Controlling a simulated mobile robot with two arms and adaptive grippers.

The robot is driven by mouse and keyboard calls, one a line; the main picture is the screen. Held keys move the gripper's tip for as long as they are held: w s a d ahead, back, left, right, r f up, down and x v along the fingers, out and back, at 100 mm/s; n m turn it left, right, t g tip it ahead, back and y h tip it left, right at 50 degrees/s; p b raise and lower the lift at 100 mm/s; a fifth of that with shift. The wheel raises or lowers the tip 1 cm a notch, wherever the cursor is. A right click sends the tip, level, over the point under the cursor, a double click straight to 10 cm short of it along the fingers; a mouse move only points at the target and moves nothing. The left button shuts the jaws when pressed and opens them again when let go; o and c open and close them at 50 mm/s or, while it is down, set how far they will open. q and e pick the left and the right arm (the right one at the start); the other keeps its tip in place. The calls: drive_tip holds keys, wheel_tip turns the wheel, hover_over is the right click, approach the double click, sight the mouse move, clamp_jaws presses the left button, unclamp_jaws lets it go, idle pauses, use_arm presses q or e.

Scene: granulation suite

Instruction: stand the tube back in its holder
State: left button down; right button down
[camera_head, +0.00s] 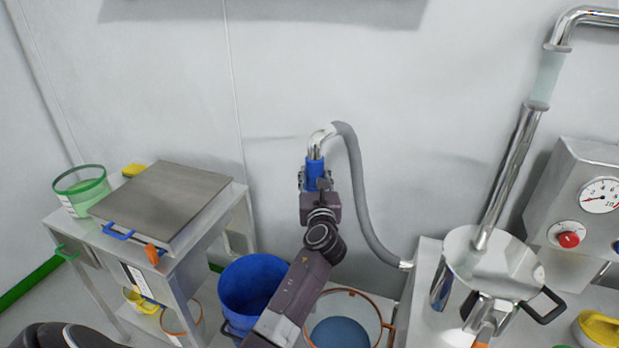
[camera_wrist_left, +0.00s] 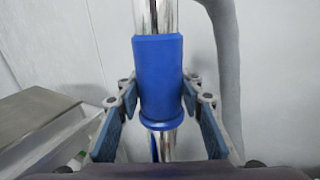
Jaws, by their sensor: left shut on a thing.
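The tube (camera_head: 326,137) is chrome, with a bent top joined to a grey hose and a blue sleeve (camera_head: 315,172) below the bend. In the head view my left gripper (camera_head: 316,181) is shut on the blue sleeve near the wall. In the left wrist view the blue sleeve (camera_wrist_left: 158,80) sits upright between the two fingers, with chrome showing above and below it. The tube's lower end is hidden behind my arm in the head view. I cannot make out a holder. My right gripper is not in view.
The grey hose (camera_head: 360,200) runs down to the machine at right, beside a steel vessel (camera_head: 512,265). Below are a blue bin (camera_head: 240,287) and a clear drum (camera_head: 381,304) with an orange rim. A steel bench (camera_head: 240,205) with a green-banded tub (camera_head: 83,190) stands left.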

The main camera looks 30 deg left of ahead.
sight(314, 189)
use_arm(q)
wheel_tip(314, 189, down, 5)
drive_tip(key=b, duration=0.5)
wheel_tip(314, 189, down, 6)
drive_tip(key=b, duration=0.3)
drive_tip(key=shift+b, duration=0.4)
drive_tip(key=c, duration=1.2)
unclamp_jaws()
drive_tip(key=shift+c, duration=0.2)
drive_tip(key=v, duration=1.2)
drive_tip(key=shift+d, duration=0.1)
